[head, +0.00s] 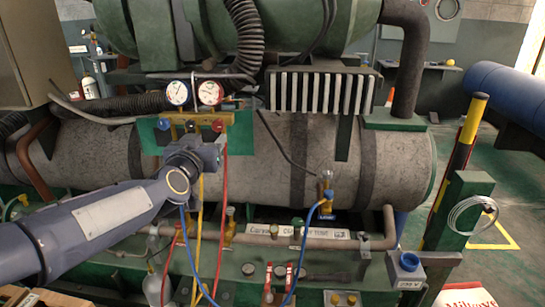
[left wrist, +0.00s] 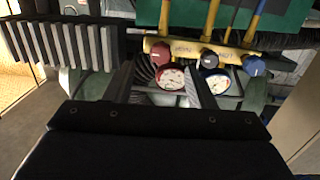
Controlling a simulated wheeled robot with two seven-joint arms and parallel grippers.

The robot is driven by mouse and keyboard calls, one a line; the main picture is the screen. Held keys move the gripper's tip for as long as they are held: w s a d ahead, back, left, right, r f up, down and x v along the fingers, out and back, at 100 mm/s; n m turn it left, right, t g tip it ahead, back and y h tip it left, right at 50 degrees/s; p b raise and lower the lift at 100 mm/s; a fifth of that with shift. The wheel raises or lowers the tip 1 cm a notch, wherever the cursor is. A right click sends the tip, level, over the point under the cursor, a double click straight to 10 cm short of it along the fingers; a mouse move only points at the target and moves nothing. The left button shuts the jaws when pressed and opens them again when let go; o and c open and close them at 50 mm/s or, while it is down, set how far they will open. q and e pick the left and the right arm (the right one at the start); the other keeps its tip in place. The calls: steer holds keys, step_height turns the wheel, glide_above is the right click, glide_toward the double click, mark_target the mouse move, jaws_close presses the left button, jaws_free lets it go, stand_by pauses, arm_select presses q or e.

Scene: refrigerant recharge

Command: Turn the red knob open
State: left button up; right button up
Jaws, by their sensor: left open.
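The red knob (head: 217,126) sits at the right end of the yellow gauge manifold (head: 183,120) in the head view. It also shows in the left wrist view (left wrist: 160,53), where the picture is upside down. My left gripper (head: 208,143) is just below and in front of the knob. In the left wrist view my left gripper (left wrist: 158,68) is open, its two fingers on either side of the line to the red knob. I cannot tell whether either finger touches it. My right gripper is in neither view.
A black knob (left wrist: 208,60) and a blue knob (left wrist: 253,65) stand beside the red one. Two round gauges, one red-rimmed (head: 210,92) and one blue-rimmed (head: 177,92), sit above. Red (head: 224,185), yellow and blue hoses hang below. A finned block (head: 320,92) is to the right.

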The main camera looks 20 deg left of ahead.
mark_target(217, 127)
arm_select(q)
steer(key=shift+t+y, duration=0.3)
steer(key=x, duration=0.9)
steer(key=shift+d, duration=0.1)
steer(key=c, duration=1)
